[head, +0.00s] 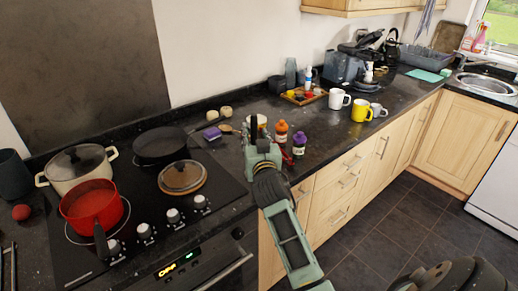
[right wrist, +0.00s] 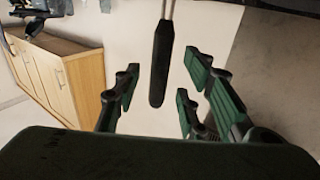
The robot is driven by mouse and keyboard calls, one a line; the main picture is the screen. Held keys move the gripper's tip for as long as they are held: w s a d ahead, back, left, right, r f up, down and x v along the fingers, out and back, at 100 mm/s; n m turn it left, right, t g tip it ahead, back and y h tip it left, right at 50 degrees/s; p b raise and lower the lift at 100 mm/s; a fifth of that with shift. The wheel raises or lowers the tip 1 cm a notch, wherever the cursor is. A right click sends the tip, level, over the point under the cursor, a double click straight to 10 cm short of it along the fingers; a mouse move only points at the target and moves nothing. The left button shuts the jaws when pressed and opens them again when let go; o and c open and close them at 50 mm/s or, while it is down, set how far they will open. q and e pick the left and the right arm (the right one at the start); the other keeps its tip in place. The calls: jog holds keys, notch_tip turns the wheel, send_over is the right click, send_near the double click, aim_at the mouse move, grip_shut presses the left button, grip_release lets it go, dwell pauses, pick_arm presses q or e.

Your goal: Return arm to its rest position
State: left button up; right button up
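My right arm (head: 289,240) reaches from the bottom of the head view up over the counter's front part. Its gripper (head: 264,138) is beside the small bottles there. In the right wrist view the right gripper (right wrist: 162,92) has its fingers spread wide. A black handle with thin metal rods (right wrist: 161,62) shows in the gap between them, and neither finger visibly touches it. I cannot tell how far away the handle is. My left gripper is not in view.
An orange bottle (head: 281,133) and a purple-capped bottle (head: 299,145) stand close to the right gripper. A red pot (head: 93,207) and a pan (head: 160,145) are on the hob at left. Mugs, a white one (head: 337,99) and a yellow one (head: 361,110), stand further right.

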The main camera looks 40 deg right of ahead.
jog(key=v, duration=0.9)
jog(key=s+a+f+n+g+y, duration=0.2)
jog(key=s+a+f+g, duration=0.15)
jog(key=s+f, duration=0.35)
jog(key=s+a+f+n+g+y, duration=0.1)
jog(key=s+a+f+g+y, duration=0.2)
jog(key=s+a+f, duration=0.45)
jog(key=s+a+f+n+g+y, duration=0.1)
jog(key=s+a+f+n+g, duration=0.2)
jog(key=s, duration=0.5)
jog(key=s+a+f+n+g+y, duration=0.1)
jog(key=s+a+f+g+y, duration=0.2)
jog(key=s+f, duration=0.45)
notch_tip(320, 180, down, 25)
jog(key=s+g+h, duration=0.1)
jog(key=s+g, duration=0.1)
jog(key=s, duration=0.1)
jog(key=s+d+f, duration=0.3)
jog(key=s+f, duration=1.2)
jog(key=s, duration=0.1)
jog(key=shift+s+f+g, duration=0.25)
jog(key=shift+f+g, duration=0.15)
jog(key=shift+g, duration=0.05)
